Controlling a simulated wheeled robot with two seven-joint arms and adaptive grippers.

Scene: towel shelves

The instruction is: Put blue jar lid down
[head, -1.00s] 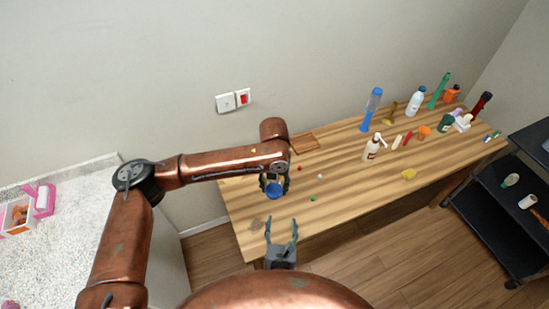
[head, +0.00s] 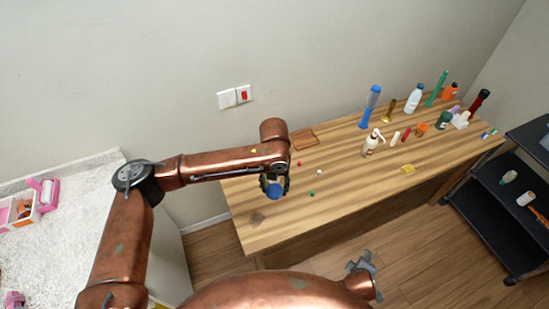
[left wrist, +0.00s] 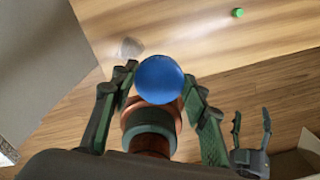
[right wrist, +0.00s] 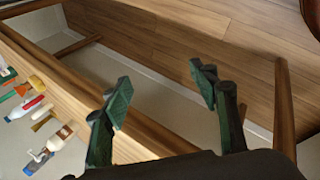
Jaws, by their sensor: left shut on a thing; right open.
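The round blue jar lid (head: 274,190) is held in the air by my left gripper (head: 275,183), over the left part of the wooden table (head: 290,222). In the left wrist view the blue lid (left wrist: 159,79) sits between the two fingers, which press on it from both sides. A small greyish, see-through thing (head: 257,218) lies on the table's near left corner; it also shows in the left wrist view (left wrist: 131,47), too unclear to name. My right gripper (head: 362,262) is open and empty, off the table's front edge above the floor; its fingers are apart in the right wrist view (right wrist: 160,80).
Small red, white and green (head: 312,193) bits lie right of the lid. Bare tabletop surrounds the greyish thing.

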